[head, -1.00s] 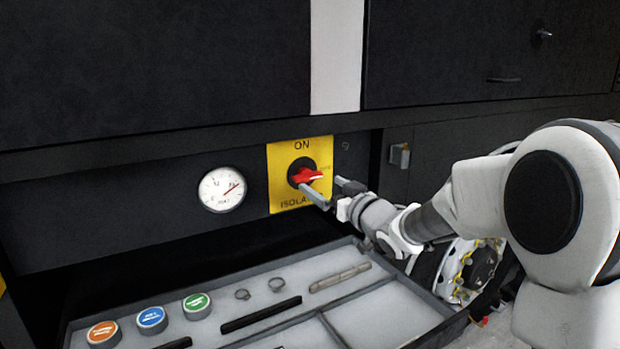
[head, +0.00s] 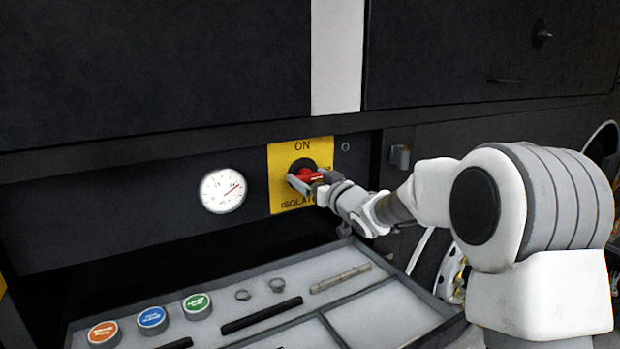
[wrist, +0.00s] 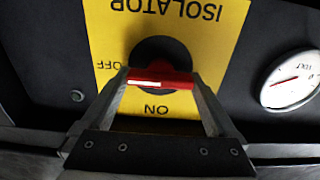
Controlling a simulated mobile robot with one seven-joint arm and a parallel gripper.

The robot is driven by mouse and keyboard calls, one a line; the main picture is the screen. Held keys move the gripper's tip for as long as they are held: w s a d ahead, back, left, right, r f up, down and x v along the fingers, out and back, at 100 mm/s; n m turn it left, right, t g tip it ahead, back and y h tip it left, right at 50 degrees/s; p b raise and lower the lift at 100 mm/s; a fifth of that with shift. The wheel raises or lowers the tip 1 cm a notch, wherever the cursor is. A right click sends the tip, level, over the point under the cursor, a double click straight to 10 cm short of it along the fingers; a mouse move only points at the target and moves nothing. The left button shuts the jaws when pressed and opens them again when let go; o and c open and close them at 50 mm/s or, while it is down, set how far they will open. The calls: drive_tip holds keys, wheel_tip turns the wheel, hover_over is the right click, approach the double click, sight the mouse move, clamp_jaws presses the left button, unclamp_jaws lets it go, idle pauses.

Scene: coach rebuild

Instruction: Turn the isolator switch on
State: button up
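The isolator switch is a red handle (head: 309,176) on a round black base (head: 302,164), set on a yellow plate (head: 283,152) marked ON at the top and ISOLATOR at the bottom. The handle lies level, in line with the OFF mark, which reads upside down at the left in the wrist view. My gripper (head: 307,182) is at the switch with its fingers apart. In the wrist view, one fingertip is at each end of the red handle (wrist: 160,79). I cannot tell whether the fingers touch it. My gripper partly covers the plate's lower right in the head view.
A round white gauge (head: 222,190) is left of the plate. Below is an open grey tray (head: 400,342) with orange, blue and green round tins (head: 152,319), two rings and several bars. A dark ledge (head: 200,142) runs above the switch.

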drive_tip(key=c, duration=0.6)
drive_tip(key=shift+f+n+b, duration=0.1)
drive_tip(key=shift+n+b, duration=0.3)
drive_tip(key=shift+b, duration=0.1)
drive_tip(key=shift+f+n+b, duration=0.1)
drive_tip(key=shift+n+b, duration=0.9)
drive_tip(key=shift+b, duration=0.05)
drive_tip(key=n+b, duration=0.5)
drive_tip(key=n, duration=0.1)
drive_tip(key=shift+s+a, duration=0.1)
drive_tip(key=n+b, duration=0.3)
drive_tip(key=n, duration=0.1)
drive_tip(key=shift+f+n, duration=0.1)
drive_tip(key=shift+n, duration=0.3)
drive_tip(key=n+b, duration=0.2)
drive_tip(key=n, duration=0.2)
drive_tip(key=shift+n, duration=0.3)
